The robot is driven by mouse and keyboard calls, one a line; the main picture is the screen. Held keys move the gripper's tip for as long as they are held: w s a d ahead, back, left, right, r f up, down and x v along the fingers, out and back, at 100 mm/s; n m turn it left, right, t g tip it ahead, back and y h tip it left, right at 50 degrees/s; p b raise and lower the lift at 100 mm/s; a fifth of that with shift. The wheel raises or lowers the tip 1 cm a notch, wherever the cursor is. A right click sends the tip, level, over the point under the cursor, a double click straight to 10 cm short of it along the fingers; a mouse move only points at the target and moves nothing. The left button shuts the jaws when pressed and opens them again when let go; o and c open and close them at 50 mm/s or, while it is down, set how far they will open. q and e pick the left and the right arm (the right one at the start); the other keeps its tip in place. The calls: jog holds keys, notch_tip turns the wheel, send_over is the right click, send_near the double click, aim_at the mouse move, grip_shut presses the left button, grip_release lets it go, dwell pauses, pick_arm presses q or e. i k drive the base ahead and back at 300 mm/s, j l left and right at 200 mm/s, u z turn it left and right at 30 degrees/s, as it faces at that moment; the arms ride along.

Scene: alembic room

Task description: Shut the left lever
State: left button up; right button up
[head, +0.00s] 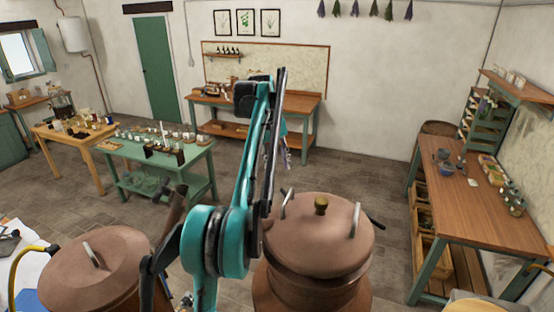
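A copper still (318,240) with a round lid and a brass knob stands front centre. Two pale metal uprights stand on its lid, a left one (287,203) and a right one (355,220). A dark lever (375,222) sticks out at its right side. I make out no matching lever on its left side, which my teal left arm partly covers. My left gripper (287,152) seems to show only in small part behind the arm's upright link, apart from the lid. Its fingers are too hidden to tell open from shut. My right gripper is not in view.
A second copper vessel (95,268) stands at the lower left. A green table (185,160) with small jars is beyond it. A wooden bench (480,205) stands along the right wall, another bench (300,103) at the back. Bare floor (365,165) lies between.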

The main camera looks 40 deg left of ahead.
aim_at(375, 222)
jog(key=k+l, duration=0.25)
jog(key=k, duration=0.2)
jog(key=k+l, duration=0.2)
jog(key=k, duration=0.3)
